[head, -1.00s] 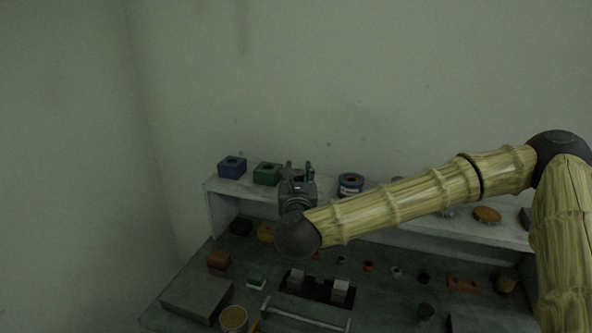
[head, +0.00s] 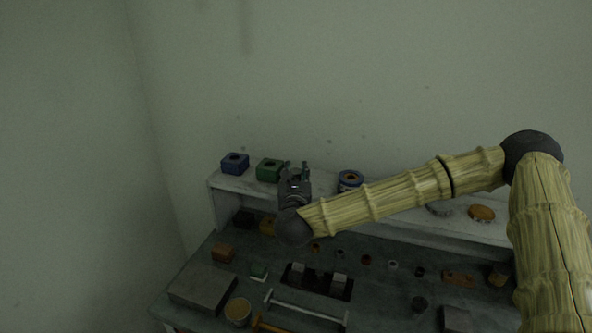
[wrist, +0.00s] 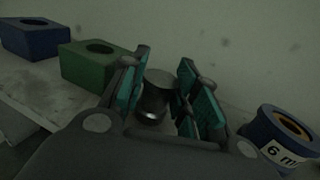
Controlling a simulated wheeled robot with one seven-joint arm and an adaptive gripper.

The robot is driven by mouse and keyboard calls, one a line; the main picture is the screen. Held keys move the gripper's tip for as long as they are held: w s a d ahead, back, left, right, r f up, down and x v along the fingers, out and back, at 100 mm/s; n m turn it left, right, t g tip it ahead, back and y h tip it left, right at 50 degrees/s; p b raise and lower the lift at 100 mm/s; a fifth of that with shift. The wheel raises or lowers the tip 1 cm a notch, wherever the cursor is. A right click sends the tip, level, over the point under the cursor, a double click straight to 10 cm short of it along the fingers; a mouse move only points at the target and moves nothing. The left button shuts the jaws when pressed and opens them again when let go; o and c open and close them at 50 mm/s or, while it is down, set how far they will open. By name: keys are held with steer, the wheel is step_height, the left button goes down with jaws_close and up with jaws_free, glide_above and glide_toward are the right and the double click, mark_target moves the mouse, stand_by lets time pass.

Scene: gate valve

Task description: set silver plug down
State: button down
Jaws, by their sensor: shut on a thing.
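The silver plug (wrist: 154,96) is a dark grey metal cylinder, upright in the wrist view between the teal pads of my gripper (wrist: 162,98). My gripper is shut on it. In the head view, my gripper (head: 295,168) is over the back shelf, between a green block and a blue ring. The plug is too small and dark to make out there. I cannot tell whether its lower end touches the shelf.
On the shelf (head: 232,184), a green block with a hole (wrist: 92,65) and a blue block with a hole (wrist: 32,38) stand left. A blue ring marked "6 m" (wrist: 283,136) stands right. The bench (head: 205,290) below holds several small parts.

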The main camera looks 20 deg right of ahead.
steer(key=shift+f+b, duration=0.15)
steer(key=shift+b, duration=0.15)
steer(key=c, duration=1.1)
jaws_free()
